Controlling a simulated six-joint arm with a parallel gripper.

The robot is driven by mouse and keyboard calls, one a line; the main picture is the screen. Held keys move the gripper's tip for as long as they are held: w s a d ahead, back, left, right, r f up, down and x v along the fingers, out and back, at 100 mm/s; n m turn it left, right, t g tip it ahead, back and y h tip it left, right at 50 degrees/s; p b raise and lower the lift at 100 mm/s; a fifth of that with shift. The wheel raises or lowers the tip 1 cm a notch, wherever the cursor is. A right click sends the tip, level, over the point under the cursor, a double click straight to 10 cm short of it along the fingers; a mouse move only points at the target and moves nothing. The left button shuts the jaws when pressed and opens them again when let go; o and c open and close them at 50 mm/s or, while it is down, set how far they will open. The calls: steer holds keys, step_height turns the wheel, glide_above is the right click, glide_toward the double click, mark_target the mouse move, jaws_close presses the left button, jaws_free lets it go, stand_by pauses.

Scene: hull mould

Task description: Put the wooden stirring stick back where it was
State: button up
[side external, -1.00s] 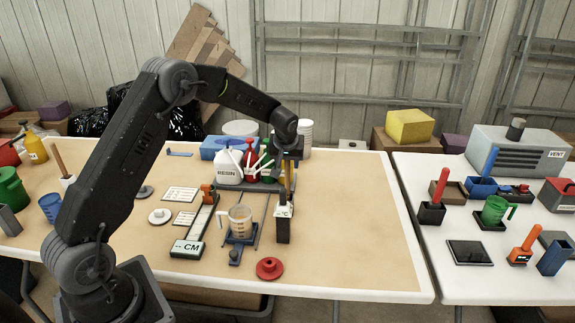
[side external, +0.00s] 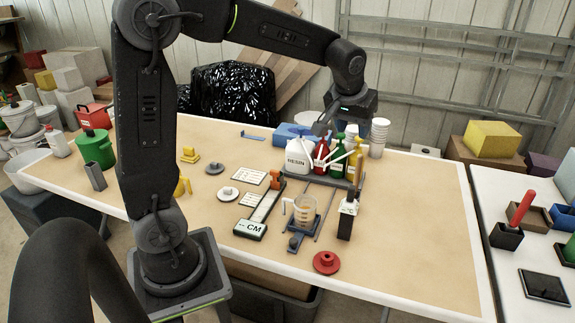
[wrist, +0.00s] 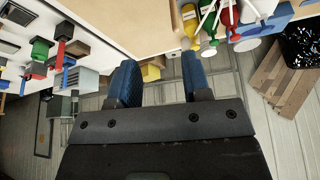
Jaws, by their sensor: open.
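The wooden stirring stick (side external: 353,193) shows as a short brown upright piece at the top of a narrow black holder (side external: 345,226) with a white label, right of the measuring cup. Its lower part is hidden in or behind the holder. My gripper (side external: 326,123) is above the bottles at the back of the table, higher than the stick and clear of it. In the wrist view my gripper (wrist: 157,65) has its two blue fingers apart with nothing between them.
A clear measuring cup (side external: 305,211) stands on a blue base left of the holder. Resin and coloured bottles (side external: 321,157) crowd the rack behind it. A red round part (side external: 326,262) lies in front. The table's right side (side external: 420,225) is clear.

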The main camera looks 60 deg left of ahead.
steer(key=s+d+m+h, duration=0.1)
steer(key=s+d+m, duration=0.2)
steer(key=s, duration=0.8)
steer(key=s+d+m+t+h, duration=0.1)
steer(key=s+d+m, duration=0.2)
steer(key=s+d, duration=0.3)
steer(key=s, duration=0.5)
steer(key=shift+s+d+r+t, duration=0.2)
steer(key=shift+s+d+t, duration=0.1)
